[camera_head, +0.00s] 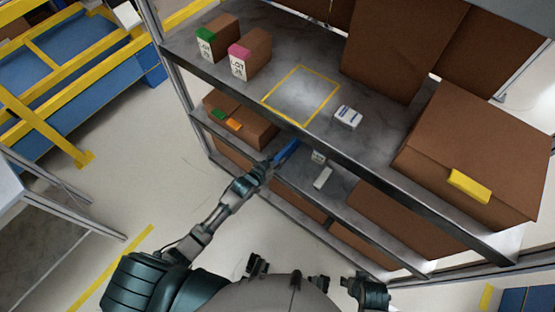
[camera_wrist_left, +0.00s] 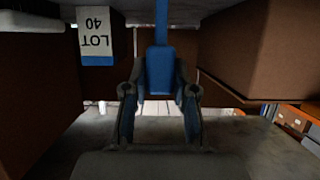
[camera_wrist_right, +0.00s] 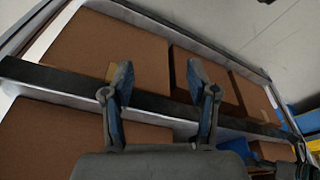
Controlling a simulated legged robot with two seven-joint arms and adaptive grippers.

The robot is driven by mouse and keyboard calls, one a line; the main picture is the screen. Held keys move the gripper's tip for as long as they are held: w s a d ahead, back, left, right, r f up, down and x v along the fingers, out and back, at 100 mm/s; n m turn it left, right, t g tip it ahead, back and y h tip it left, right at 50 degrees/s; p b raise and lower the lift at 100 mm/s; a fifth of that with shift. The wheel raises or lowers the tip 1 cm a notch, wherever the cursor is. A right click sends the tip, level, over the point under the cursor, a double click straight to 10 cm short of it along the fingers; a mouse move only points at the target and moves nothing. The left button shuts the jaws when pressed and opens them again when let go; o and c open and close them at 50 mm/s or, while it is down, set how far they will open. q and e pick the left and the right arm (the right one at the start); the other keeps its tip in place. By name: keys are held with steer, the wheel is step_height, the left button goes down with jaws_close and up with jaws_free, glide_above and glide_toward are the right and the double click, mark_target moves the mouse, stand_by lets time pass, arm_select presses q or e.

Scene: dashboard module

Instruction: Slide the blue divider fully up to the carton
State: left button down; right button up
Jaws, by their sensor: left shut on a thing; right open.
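The blue divider (camera_head: 287,152) stands on the lower shelf level of the rack. My left gripper (camera_head: 264,168) reaches in from the front and is shut on it. In the left wrist view the divider (camera_wrist_left: 160,70) is upright between the fingers. A brown carton (camera_head: 240,125) with green and orange tags is left of the divider in the head view. A brown carton side (camera_wrist_left: 245,50) shows at right in the left wrist view, apparently with a gap to the divider. My right gripper (camera_wrist_right: 163,85) is open and empty, in front of cartons.
A box labelled LOT 40 (camera_wrist_left: 97,35) is on the divider's other side. The upper shelf (camera_head: 375,145) overhangs, holding two small tagged boxes, a small white box (camera_head: 348,117) and large cartons. A white item (camera_head: 323,178) lies on the lower shelf.

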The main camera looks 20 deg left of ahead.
arm_select(q)
steer(key=shift+s+d+r+p, duration=0.1)
steer(key=shift+d+p, duration=0.2)
steer(key=shift+d, duration=0.35)
steer(key=shift+s+d+r+p, duration=0.1)
steer(key=shift+d+p, duration=0.2)
steer(key=shift+d, duration=0.3)
steer(key=d, duration=0.1)
steer(key=s+d+p, duration=0.1)
steer(key=d+p, duration=0.1)
steer(key=shift+s+d+f, duration=0.25)
steer(key=shift+d, duration=0.25)
steer(key=shift+s+d, duration=0.2)
steer(key=shift+d, duration=0.35)
steer(key=c, duration=1.3)
jaws_free()
steer(key=o, duration=0.4)
steer(key=shift+w+a+f, duration=0.1)
steer(key=shift+w, duration=0.05)
arm_select(e)
steer(key=s+x, duration=0.2)
steer(key=x, duration=0.7)
steer(key=shift+w+f+g, duration=0.25)
steer(key=shift+f+g, duration=0.05)
steer(key=shift+f, duration=0.25)
steer(key=shift+d, duration=0.1)
